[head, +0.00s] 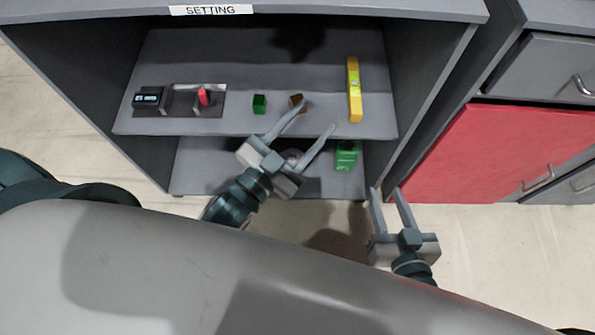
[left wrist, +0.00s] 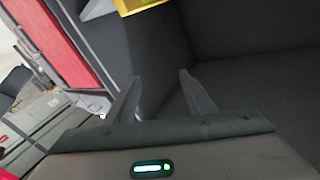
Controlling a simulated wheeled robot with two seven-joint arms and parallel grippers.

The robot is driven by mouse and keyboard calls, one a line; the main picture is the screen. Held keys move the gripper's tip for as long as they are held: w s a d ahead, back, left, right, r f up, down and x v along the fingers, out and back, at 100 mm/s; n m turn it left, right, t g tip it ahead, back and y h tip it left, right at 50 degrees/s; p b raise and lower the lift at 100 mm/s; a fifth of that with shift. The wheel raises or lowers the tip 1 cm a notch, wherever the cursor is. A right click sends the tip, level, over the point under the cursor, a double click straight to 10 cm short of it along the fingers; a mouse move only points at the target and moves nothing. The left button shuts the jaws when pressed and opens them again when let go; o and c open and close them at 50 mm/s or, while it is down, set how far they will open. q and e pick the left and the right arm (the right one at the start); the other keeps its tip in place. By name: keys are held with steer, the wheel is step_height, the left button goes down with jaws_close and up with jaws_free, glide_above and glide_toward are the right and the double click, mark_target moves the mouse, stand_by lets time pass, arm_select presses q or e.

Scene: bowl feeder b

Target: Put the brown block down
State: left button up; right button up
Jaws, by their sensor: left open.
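The small brown block (head: 296,99) appears to rest on the upper shelf (head: 200,60) of the grey cabinet, right of a green block (head: 259,103). A finger of my left gripper (head: 319,115) partly covers it in the head view. My left gripper is open, its two fingers wide apart at the shelf's front edge, with nothing between them. In the left wrist view its fingers (left wrist: 160,77) are also empty, and the brown block does not show. My right gripper (head: 388,190) is open and empty, low in front of the cabinet's right side.
A yellow level (head: 354,90) lies on the shelf's right; it shows in the left wrist view (left wrist: 135,4). A black device (head: 149,99) and a red-handled part (head: 204,97) are at left. A green item (head: 346,155) is on the lower shelf. A red cabinet door (head: 490,150) stands right.

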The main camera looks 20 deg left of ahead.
arm_select(q)
steer(key=s+f+n+g+y, duration=0.1)
steer(key=s+f+n+g, duration=0.3)
steer(key=s+f, duration=0.3)
step_height(320, 180, down, 3)
steer(key=shift+r+n+g, duration=0.1)
steer(key=shift+n+g, duration=0.2)
steer(key=shift+a, duration=0.1)
stand_by(1.5)
